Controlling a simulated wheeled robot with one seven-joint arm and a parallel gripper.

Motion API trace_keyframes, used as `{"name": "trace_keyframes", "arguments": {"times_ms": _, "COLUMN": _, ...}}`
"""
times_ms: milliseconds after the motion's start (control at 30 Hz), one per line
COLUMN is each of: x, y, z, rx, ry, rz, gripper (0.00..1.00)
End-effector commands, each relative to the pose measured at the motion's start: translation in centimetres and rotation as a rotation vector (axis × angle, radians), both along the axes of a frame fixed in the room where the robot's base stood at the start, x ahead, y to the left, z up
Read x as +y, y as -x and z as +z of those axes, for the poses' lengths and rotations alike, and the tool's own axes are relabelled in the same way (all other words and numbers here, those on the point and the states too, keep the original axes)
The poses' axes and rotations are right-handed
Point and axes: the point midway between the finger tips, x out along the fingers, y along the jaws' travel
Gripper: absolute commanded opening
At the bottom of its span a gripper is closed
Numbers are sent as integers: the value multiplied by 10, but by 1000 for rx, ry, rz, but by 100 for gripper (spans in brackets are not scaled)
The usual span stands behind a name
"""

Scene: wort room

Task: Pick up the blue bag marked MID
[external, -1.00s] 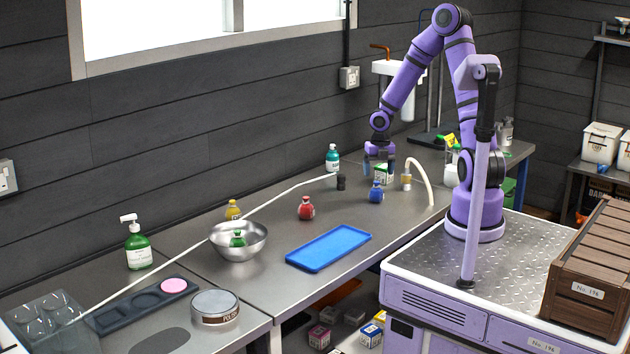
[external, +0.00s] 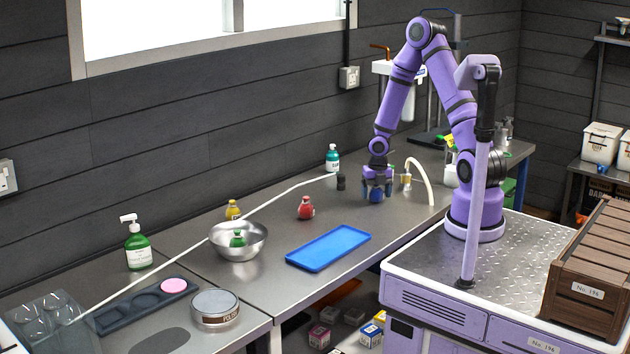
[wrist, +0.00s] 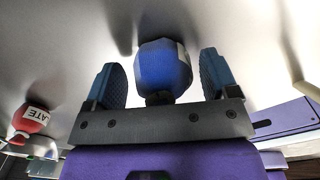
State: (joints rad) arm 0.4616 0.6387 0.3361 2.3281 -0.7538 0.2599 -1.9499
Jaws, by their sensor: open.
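The blue bag (external: 376,195) stands on the steel bench below my gripper, and the hand hides most of it in the external view. In the wrist view the blue bag (wrist: 163,68) sits between the two blue fingers, with gaps on both sides and part of a white label at its right edge. The word MID cannot be read. My gripper (external: 377,187) points down over the bag. In the wrist view my gripper (wrist: 163,80) is open, with the bag between its fingers.
A red bag (external: 305,208) stands to the left, its label partly readable in the wrist view (wrist: 30,118). A blue tray (external: 328,248) lies in front. A steel bowl (external: 238,241) holds a green bag (external: 238,239). A curved hose (external: 424,178) rises close right of the gripper.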

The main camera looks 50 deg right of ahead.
Motion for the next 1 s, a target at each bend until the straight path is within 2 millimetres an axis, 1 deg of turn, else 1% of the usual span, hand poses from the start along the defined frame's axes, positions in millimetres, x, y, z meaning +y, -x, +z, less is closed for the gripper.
{"name": "trace_keyframes", "arguments": {"times_ms": 233, "x": 0, "y": 0, "z": -1, "rx": 0, "ry": 0, "rz": -1, "gripper": 80}}
{"name": "trace_keyframes", "arguments": {"times_ms": 267, "x": 0, "y": 0, "z": -1, "rx": 0, "ry": 0, "rz": -1, "gripper": 76}}
{"name": "trace_keyframes", "arguments": {"times_ms": 300, "x": 0, "y": 0, "z": -1, "rx": 0, "ry": 0, "rz": -1, "gripper": 66}}
{"name": "trace_keyframes", "arguments": {"times_ms": 467, "x": 0, "y": 0, "z": -1, "rx": 0, "ry": 0, "rz": -1, "gripper": 30}}
{"name": "trace_keyframes", "arguments": {"times_ms": 500, "x": 0, "y": 0, "z": -1, "rx": 0, "ry": 0, "rz": -1, "gripper": 28}}
{"name": "trace_keyframes", "arguments": {"times_ms": 833, "x": 0, "y": 0, "z": 0, "rx": 0, "ry": 0, "rz": -1, "gripper": 28}}
{"name": "trace_keyframes", "arguments": {"times_ms": 1000, "x": -1, "y": 0, "z": 6, "rx": -2, "ry": -1, "rz": -3, "gripper": 28}}
